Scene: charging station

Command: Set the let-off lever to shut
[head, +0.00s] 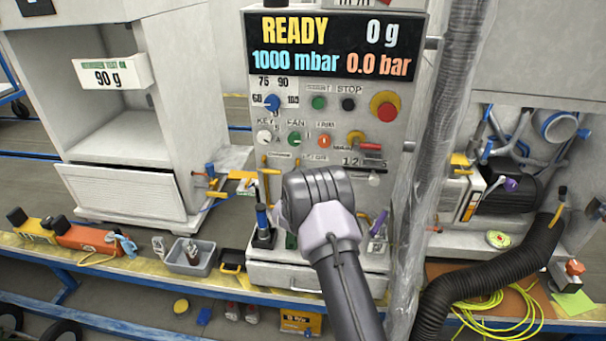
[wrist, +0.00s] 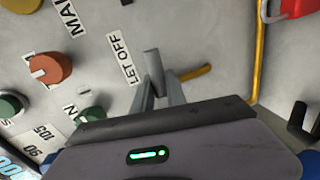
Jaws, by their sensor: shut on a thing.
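The let-off lever (wrist: 195,72) shows in the wrist view as a yellow-orange handle beside the LET OFF label (wrist: 127,60) on the grey panel. A grey cylinder (wrist: 152,62) stands out from the panel beside it. The handle's free end points right and slightly up in that view. My gripper (wrist: 163,84) is shut on the lever, its two grey fingers at the handle's inner part, which they partly hide. In the head view my gripper and wrist stand in front of the lower panel and hide the lever.
The display (head: 335,45) reads READY, 0 g, 1000 mbar and 0.0 bar. Several knobs surround the lever, including an orange one (wrist: 50,69). A yellow pipe (wrist: 258,50) runs along the panel. A grey hose (head: 440,140) hangs just right of my arm.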

